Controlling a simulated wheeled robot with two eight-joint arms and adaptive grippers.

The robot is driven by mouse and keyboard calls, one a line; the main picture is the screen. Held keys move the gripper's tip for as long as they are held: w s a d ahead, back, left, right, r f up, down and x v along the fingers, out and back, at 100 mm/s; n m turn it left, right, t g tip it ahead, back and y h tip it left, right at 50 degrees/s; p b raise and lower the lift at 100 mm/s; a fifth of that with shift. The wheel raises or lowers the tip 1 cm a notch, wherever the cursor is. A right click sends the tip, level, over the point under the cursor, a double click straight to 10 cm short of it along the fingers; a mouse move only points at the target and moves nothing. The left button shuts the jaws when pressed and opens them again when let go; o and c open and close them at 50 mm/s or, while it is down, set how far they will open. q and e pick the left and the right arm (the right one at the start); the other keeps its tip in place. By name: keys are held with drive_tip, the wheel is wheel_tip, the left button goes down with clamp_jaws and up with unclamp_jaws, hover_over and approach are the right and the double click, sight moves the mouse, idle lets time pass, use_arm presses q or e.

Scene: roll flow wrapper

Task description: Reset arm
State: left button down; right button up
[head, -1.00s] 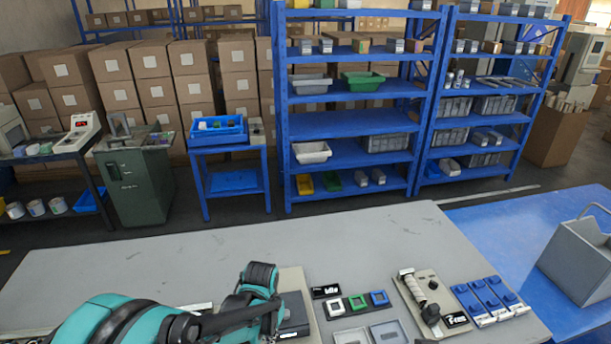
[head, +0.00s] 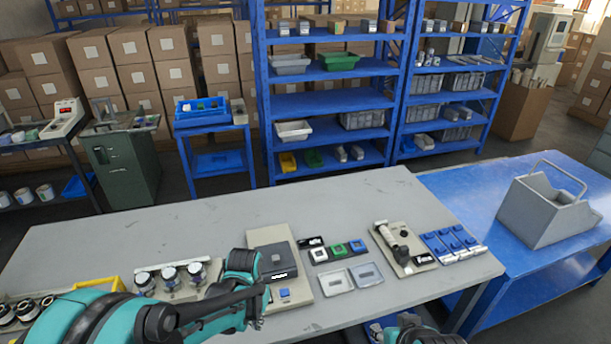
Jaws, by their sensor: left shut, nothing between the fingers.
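My left gripper (head: 254,288) is over the front of the grey table (head: 150,235), beside a grey device with a dark lid (head: 272,258). It is shut and holds nothing. My left arm comes in from the lower left and hides part of the table's front. Only teal and dark parts of my right arm show at the bottom edge, right of centre; my right gripper is not in view.
Black-and-white rollers (head: 172,277) stand left of the device. Small coloured switches (head: 338,250), clear trays (head: 366,275), a roller fixture (head: 402,245) and blue blocks (head: 452,243) lie to its right. A grey bin (head: 545,210) stands on the blue table (head: 450,190). The table's back left is clear.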

use_arm(q)
drive_tip(key=s+a+r+n+t+b, duration=0.2)
drive_tip(key=s+a+r+t+b, duration=0.2)
drive_tip(key=s+r+t, duration=0.3)
wheel_tip(320, 180, up, 4)
drive_tip(key=s, duration=0.3)
drive_tip(key=shift+a+f+n, duration=0.25)
drive_tip(key=shift+a+n, duration=0.1)
drive_tip(key=shift+n, duration=0.05)
